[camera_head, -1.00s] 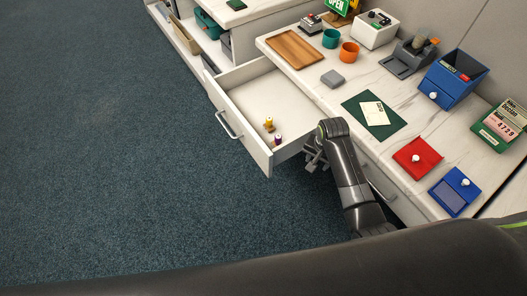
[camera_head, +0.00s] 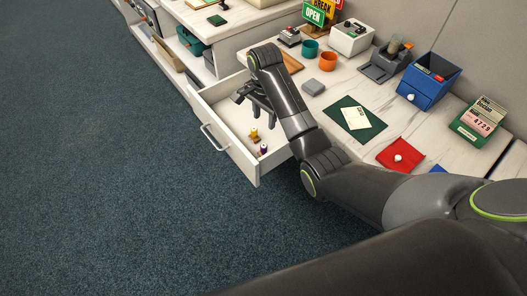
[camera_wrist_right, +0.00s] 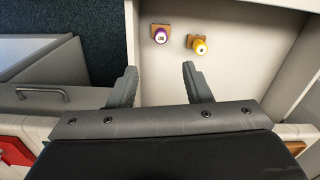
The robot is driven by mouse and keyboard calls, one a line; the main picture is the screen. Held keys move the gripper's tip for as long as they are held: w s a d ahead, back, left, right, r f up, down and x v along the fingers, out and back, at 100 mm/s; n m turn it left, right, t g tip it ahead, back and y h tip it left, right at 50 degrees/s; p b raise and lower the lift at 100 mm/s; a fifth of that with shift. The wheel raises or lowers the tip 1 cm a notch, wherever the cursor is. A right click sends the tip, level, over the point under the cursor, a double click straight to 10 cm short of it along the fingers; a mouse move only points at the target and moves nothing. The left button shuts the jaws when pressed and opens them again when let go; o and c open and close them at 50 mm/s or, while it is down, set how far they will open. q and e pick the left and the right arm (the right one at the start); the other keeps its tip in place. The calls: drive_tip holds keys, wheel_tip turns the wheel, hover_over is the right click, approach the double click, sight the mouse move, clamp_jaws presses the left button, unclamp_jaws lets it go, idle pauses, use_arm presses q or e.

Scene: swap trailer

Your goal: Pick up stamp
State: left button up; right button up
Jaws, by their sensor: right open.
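Two small stamps stand in the open white drawer (camera_head: 214,120). One has a yellow top (camera_head: 254,134) and the other a purple top (camera_head: 263,149). In the right wrist view the purple stamp (camera_wrist_right: 160,35) is left of the yellow stamp (camera_wrist_right: 198,45), each on a small brown base. My right gripper (camera_head: 255,108) is over the drawer, open and empty. In the wrist view its fingertips (camera_wrist_right: 159,69) are apart, below both stamps in the picture and not touching them. My left gripper is out of view.
The counter beside the drawer holds a grey block (camera_head: 313,87), teal cup (camera_head: 309,49), orange cup (camera_head: 328,61), green mat (camera_head: 371,131) with a card, blue box (camera_head: 428,82) and red pad (camera_head: 400,155). Carpet (camera_head: 90,180) lies open to the left.

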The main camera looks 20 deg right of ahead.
sight(264, 146)
wheel_tip(264, 146, down, 12)
drive_tip(key=shift+r+b, duration=0.1)
drive_tip(key=shift+b, duration=0.6)
wheel_tip(264, 146, down, 5)
drive_tip(key=shift+w+r+b, duration=0.15)
drive_tip(key=shift+r+b, duration=0.05)
drive_tip(key=shift+b, duration=0.35)
drive_tip(key=shift+f, duration=0.35)
drive_tip(key=c, duration=0.7)
